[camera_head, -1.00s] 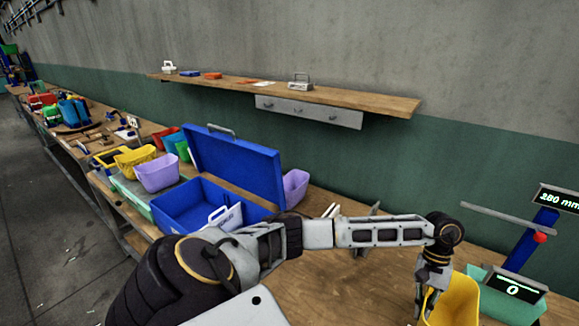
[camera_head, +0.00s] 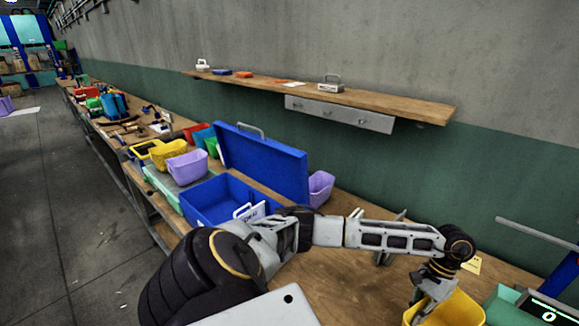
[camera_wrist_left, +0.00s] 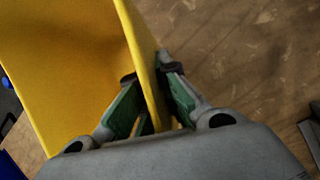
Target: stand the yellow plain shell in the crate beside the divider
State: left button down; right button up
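A yellow shell (camera_head: 458,311), an open tub shape, is at the bottom right of the head view, partly cut off by the edge. My left gripper (camera_head: 424,300) is at its rim. In the left wrist view the shell (camera_wrist_left: 60,60) fills the upper left, and the green-padded fingers (camera_wrist_left: 150,105) of my left gripper close on both sides of one wall. An open blue box (camera_head: 195,207), which looks like the crate, stands mid-bench with its lid raised. A white lettered plate (camera_head: 257,210) is at its right side, partly behind my arm. My right gripper is not in view.
A lilac tub (camera_head: 187,165) and another yellow tub (camera_head: 168,153) stand left of the blue box. A second lilac tub (camera_head: 320,187) is behind its lid (camera_head: 262,160). Bare bench lies below my arm.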

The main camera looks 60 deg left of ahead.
aim_at(426, 299)
pick_arm(q)
jog(key=shift+r+p, duration=2.85)
jog(key=shift+r, duration=0.5)
jog(key=shift+r+p, duration=0.5)
jog(key=shift+s+f, duration=0.15)
